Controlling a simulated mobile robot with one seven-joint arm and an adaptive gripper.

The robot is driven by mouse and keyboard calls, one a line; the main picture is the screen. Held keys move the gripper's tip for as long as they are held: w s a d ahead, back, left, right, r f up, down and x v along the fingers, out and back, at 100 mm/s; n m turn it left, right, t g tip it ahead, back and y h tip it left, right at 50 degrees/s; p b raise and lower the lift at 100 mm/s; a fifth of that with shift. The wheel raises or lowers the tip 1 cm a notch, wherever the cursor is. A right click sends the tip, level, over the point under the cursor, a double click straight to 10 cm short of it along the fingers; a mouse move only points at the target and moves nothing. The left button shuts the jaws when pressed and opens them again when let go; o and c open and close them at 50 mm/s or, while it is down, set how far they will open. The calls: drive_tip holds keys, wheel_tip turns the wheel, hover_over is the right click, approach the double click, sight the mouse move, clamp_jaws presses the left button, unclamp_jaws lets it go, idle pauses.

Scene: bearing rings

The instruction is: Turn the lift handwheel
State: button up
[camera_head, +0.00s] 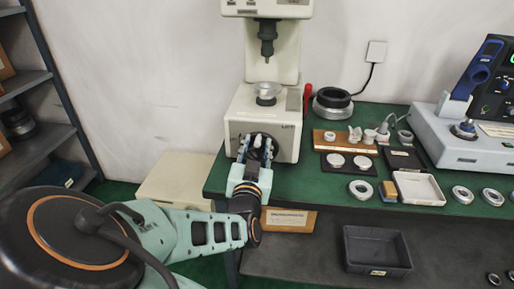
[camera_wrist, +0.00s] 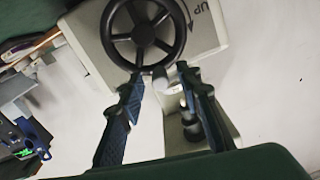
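The black spoked handwheel (camera_head: 250,136) is on the front of the cream machine (camera_head: 290,145), near the label "LIFT". In the wrist view the handwheel (camera_wrist: 143,37) is at the top, beside an "UP" mark with a curved arrow. A pale grey knob (camera_wrist: 160,78) stands at the wheel's rim. My gripper (camera_head: 255,146) is at the wheel in the head view. In the wrist view my gripper (camera_wrist: 160,73) has its two fingers apart, with the knob between the fingertips. I see gaps beside the knob. My gripper hides part of the wheel in the head view.
The green bench (camera_head: 300,182) holds a black ring (camera_head: 333,98), a white tray (camera_head: 418,188) and several metal rings to the right. A red-handled tool (camera_head: 307,97) stands close to the machine's right side. A dark bin (camera_head: 376,250) is on the lower shelf.

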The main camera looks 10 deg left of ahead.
clamp_jaws()
